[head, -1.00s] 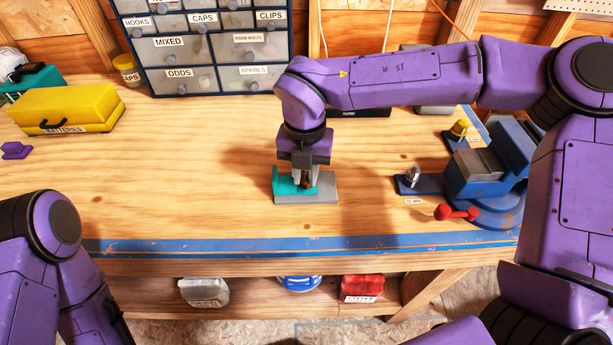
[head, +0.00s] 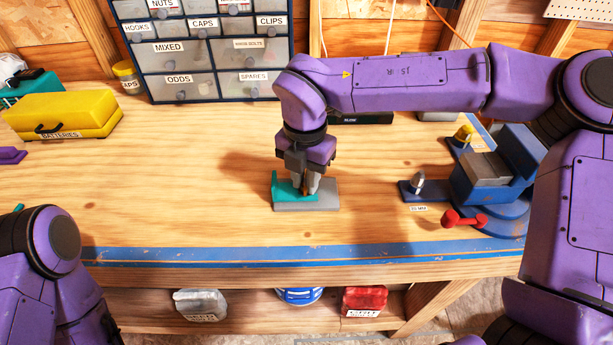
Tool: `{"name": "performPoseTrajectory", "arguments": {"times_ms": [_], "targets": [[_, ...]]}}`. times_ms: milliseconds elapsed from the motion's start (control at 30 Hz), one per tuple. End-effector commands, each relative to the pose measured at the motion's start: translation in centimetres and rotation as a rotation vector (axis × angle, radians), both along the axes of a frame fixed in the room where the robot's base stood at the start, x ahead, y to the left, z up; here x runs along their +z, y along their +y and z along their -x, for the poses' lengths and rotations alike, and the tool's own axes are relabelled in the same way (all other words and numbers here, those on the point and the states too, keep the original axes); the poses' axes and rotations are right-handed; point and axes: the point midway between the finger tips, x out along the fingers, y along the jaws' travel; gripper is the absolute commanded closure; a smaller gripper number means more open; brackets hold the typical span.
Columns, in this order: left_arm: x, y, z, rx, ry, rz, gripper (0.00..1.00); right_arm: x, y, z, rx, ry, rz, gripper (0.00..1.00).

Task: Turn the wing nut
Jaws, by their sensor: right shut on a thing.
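My right gripper (head: 312,190) points straight down over a small grey block with a teal part (head: 286,187) on its left side, near the middle of the bench. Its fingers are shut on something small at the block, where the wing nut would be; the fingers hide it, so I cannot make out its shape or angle. The grey block (head: 328,204) lies flat on the bench. My left arm shows at the lower left, but its gripper is out of view.
A blue vise (head: 487,178) with a red handle (head: 464,219) stands at the right. A yellow batteries case (head: 62,116) sits at the left. A drawer cabinet (head: 205,50) stands at the back. The bench around the block is clear.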

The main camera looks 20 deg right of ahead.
Motion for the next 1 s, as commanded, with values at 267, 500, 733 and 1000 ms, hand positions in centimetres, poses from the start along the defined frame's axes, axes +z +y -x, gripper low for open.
{"name": "performPoseTrajectory", "arguments": {"times_ms": [267,500,733,1000], "targets": [[0.0,0.0,0.0,0.0,0.0,0.0,1.0,0.1,0.0,0.0,0.001,-0.001,-0.001,0.52],[0.0,0.0,0.0,0.0,0.0,0.0,1.0,0.2,0.0,0.0,0.001,-0.001,0.0,0.52],[-0.6,0.0,0.0,0.0,0.0,0.0,1.0,4.4,0.0,-0.1,-0.001,-0.006,-0.001,0.52],[-1.0,0.0,0.0,0.0,0.0,0.0,1.0,9.7,0.0,-0.1,0.0,-0.002,-0.001,0.52]]}}
